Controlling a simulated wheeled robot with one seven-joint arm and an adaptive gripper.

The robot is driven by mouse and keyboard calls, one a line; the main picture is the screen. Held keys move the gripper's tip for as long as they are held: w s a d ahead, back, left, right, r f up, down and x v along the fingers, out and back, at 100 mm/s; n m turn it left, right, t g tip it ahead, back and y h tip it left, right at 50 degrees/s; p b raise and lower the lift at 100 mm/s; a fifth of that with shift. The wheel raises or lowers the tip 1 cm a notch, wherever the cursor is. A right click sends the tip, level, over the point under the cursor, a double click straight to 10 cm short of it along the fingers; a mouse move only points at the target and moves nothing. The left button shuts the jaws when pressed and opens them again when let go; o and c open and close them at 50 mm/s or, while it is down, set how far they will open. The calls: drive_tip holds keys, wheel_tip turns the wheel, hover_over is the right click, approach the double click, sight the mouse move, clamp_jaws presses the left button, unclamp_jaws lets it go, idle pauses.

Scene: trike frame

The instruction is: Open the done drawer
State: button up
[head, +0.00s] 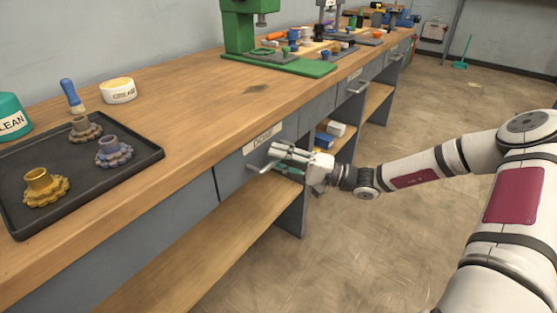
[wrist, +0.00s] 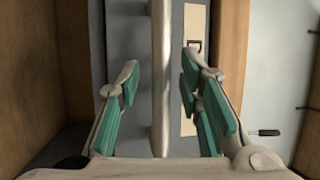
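The done drawer is a grey front (head: 232,172) under the wooden bench top, with a white label (head: 262,138) reading DONE. Its front looks flush with the bench, so it appears shut. Its bar handle (head: 258,167) sticks out from the front. My gripper (head: 282,160) is at the handle, partly hiding it. In the wrist view the handle bar (wrist: 161,75) runs between the two green-padded fingers of my gripper (wrist: 160,85), with a gap on each side. The gripper is open around the bar and does not grip it. The label (wrist: 195,65) shows beside the right finger.
A black tray (head: 140,163) with several gear parts lies on the bench (head: 190,110). A grease tub (head: 118,91) and a green press (head: 240,35) also stand there. A lower shelf (head: 205,240) runs below the drawer. The floor (head: 330,240) before the bench is clear.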

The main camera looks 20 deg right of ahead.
clamp_jaws()
drive_tip(key=s+d+p, duration=0.4)
drive_tip(key=s+d, duration=0.2)
drive_tip(key=s, duration=0.3)
drive_tip(key=s+d+p, duration=0.4)
drive_tip(key=s+d, duration=0.3)
drive_tip(key=s, duration=0.2)
drive_tip(key=shift+s+d, duration=0.25)
drive_tip(key=shift+s, duration=0.05)
unclamp_jaws()
